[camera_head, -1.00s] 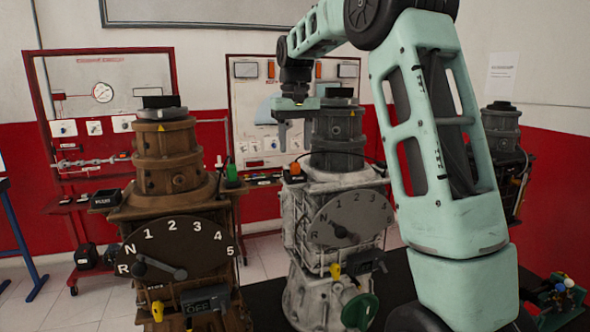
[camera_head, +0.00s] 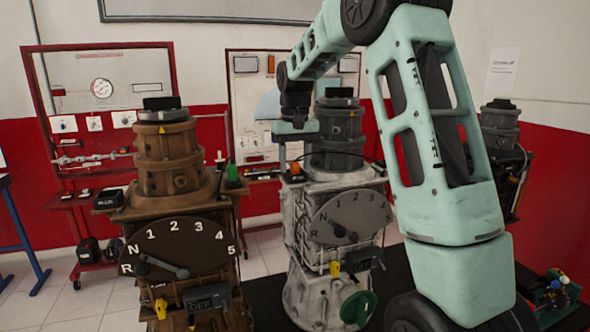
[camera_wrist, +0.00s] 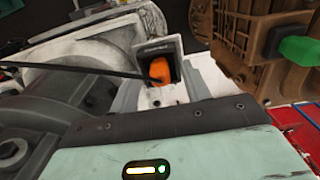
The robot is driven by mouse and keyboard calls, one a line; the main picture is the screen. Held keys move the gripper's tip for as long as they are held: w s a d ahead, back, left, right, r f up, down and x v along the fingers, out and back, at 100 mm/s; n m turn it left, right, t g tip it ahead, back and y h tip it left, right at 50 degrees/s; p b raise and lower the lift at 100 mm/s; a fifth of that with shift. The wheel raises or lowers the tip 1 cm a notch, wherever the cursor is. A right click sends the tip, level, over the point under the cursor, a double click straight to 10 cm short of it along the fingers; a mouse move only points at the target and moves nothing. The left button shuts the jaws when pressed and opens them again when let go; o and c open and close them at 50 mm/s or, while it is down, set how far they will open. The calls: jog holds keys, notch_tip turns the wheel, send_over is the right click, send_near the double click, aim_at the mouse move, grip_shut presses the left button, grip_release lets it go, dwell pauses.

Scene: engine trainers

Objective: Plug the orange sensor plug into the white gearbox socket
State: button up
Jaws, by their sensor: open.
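The orange sensor plug (camera_head: 295,169) stands at the upper left of the white gearbox (camera_head: 325,202), with a dark cable running from it. In the wrist view the orange plug (camera_wrist: 160,69) sits at a dark opening in a white frame, apparently the socket (camera_wrist: 157,47). I cannot tell whether it is seated. My gripper (camera_head: 294,153) is open, pointing down just above the plug. In the wrist view its teal body (camera_wrist: 180,150) fills the bottom and its fingertips are hidden.
A brown gearbox (camera_head: 168,160) with a green plug (camera_head: 232,174) stands to the left. The white gearbox's grey upper housing (camera_head: 338,130) rises close beside my gripper. Red-framed training boards (camera_head: 100,85) stand behind. Another dark gearbox (camera_head: 500,150) is at the right.

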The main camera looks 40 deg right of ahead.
aim_at(295, 162)
jog(key=c, duration=1)
notch_tip(295, 162, up, 10)
jog(key=shift+r+b, duration=0.1)
jog(key=shift+b, duration=0.95)
